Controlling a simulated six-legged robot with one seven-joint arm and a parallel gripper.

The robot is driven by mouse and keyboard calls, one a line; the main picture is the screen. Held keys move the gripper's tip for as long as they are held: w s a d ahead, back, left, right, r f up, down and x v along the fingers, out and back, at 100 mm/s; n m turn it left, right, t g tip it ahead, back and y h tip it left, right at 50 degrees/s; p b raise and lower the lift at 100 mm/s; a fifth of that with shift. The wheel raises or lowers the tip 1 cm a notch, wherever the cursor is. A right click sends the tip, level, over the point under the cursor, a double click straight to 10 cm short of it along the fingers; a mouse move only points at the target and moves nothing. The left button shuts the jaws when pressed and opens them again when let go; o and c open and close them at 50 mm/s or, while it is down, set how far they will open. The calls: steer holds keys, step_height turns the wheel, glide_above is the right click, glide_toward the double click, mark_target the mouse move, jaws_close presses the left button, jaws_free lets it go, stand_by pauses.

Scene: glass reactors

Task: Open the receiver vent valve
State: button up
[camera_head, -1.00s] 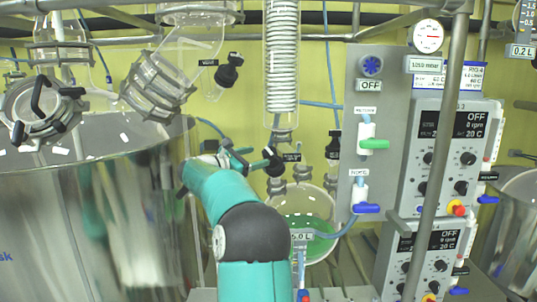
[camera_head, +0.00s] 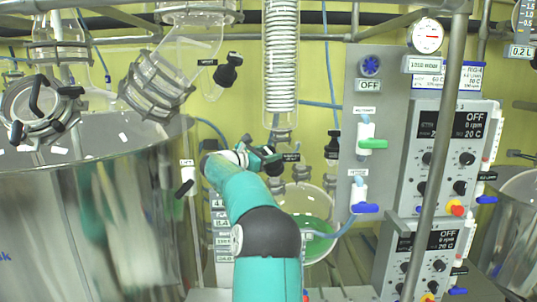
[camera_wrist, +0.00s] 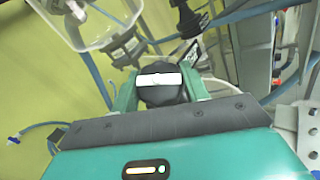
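The receiver vent valve seems to be the black knob (camera_head: 274,167) beside a small black label (camera_head: 291,157), above the receiver vessel (camera_head: 333,215) with green liquid. My gripper (camera_head: 266,155) is at this knob in the head view and partly covers it. In the wrist view, a round black knob with a white bar (camera_wrist: 160,79) sits between the two teal fingers of my gripper (camera_wrist: 160,88). The fingers stand apart on either side of it. Whether they touch it cannot be told. The label's text is too small to read.
Another black valve knob (camera_head: 228,68) is above my gripper. A coiled glass condenser (camera_head: 281,60) hangs near it. A grey panel with a green-handled valve (camera_head: 372,144) and blue-handled valve (camera_head: 365,208) stands at right.

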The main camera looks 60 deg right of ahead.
steer(key=shift+n+t+h, duration=0.3)
steer(key=shift+n+t, duration=0.1)
steer(key=shift+n, duration=0.1)
